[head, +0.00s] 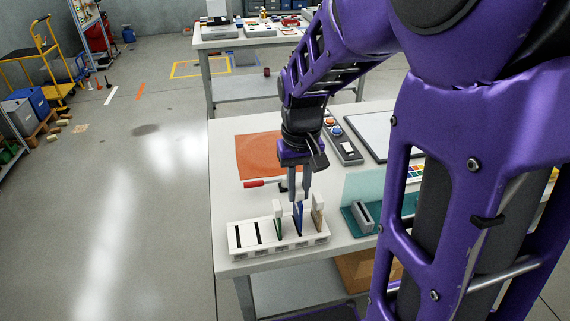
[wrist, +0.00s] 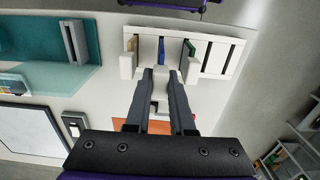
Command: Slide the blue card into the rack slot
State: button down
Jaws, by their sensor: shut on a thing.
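The white rack (head: 248,252) stands at the front left of the table, with a row of slots; it also shows at the top of the wrist view (wrist: 217,72). My gripper (head: 298,197) points down over the rack, shut on the blue card (head: 299,218). The blue card is upright between the green card (head: 279,224) and the yellowish card (head: 317,219), with its lower edge at the rack's slot; I cannot tell how deep it sits. In the wrist view the blue card (wrist: 161,46) shows just beyond my fingertips (wrist: 161,74), which partly hide it.
The green and yellowish cards stand close on either side of my fingers. A teal mat with a grey holder (head: 363,216) lies to the right. A red-handled tool (head: 255,184) and an orange mat (head: 262,155) lie behind the rack. The rack's left slots are empty.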

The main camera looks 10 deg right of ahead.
aim_at(298, 202)
jog(key=shift+f+b, duration=1.35)
jog(key=shift+f, duration=0.7)
jog(key=c, duration=0.7)
grip_release()
jog(key=shift+r, duration=0.1)
notch_tip(298, 202, up, 17)
jog(key=p, duration=0.3)
jog(key=shift+r, duration=0.2)
